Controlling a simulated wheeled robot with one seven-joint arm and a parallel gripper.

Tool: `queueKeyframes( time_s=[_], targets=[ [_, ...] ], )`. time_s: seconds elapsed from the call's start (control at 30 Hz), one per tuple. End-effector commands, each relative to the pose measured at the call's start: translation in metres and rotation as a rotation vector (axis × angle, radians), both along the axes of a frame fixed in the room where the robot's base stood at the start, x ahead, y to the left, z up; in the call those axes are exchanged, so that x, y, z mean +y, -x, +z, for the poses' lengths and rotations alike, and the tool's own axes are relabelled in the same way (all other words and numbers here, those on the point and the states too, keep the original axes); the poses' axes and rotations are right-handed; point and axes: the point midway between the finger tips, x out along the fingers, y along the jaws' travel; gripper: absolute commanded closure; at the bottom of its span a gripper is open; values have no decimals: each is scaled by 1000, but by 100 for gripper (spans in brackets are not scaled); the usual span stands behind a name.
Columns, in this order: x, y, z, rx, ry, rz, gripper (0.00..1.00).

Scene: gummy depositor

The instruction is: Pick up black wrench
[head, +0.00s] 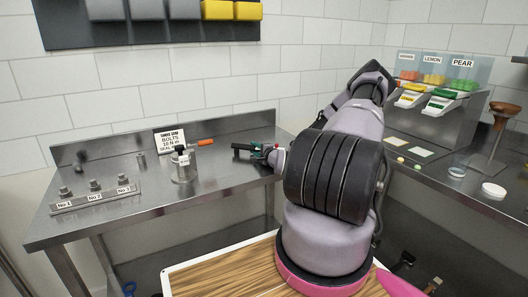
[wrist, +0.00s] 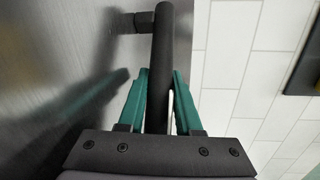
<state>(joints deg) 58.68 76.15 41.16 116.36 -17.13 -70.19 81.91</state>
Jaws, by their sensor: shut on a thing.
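The black wrench (wrist: 161,45) is a dark bar with a short cross piece at its end. In the wrist view it runs up between the green fingers of my gripper (wrist: 160,82), which are shut on it. In the head view the wrench (head: 241,148) sticks out to the left of my gripper (head: 262,152), over the right part of the steel table (head: 225,172). I cannot tell whether it touches the table. The part between the fingers is partly hidden.
A metal canister (head: 183,166) with an orange-handled tool (head: 200,143) stands left of the wrench, near a bolt sign (head: 169,139). A rack of numbered bolts (head: 95,196) is at the far left. A candy dispenser (head: 435,105) and a funnel stand (head: 492,140) are on the right counter.

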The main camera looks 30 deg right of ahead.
Motion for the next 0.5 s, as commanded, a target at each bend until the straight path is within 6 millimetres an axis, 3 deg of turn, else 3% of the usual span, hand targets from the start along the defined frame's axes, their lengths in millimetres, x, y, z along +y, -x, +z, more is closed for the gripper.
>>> queueKeyframes(
  time_s=[0.33,0.5],
  targets=[
    [0,-1,5,-3,1,0,100],
    [-1,0,32,-5,3,0,100]
  ],
)
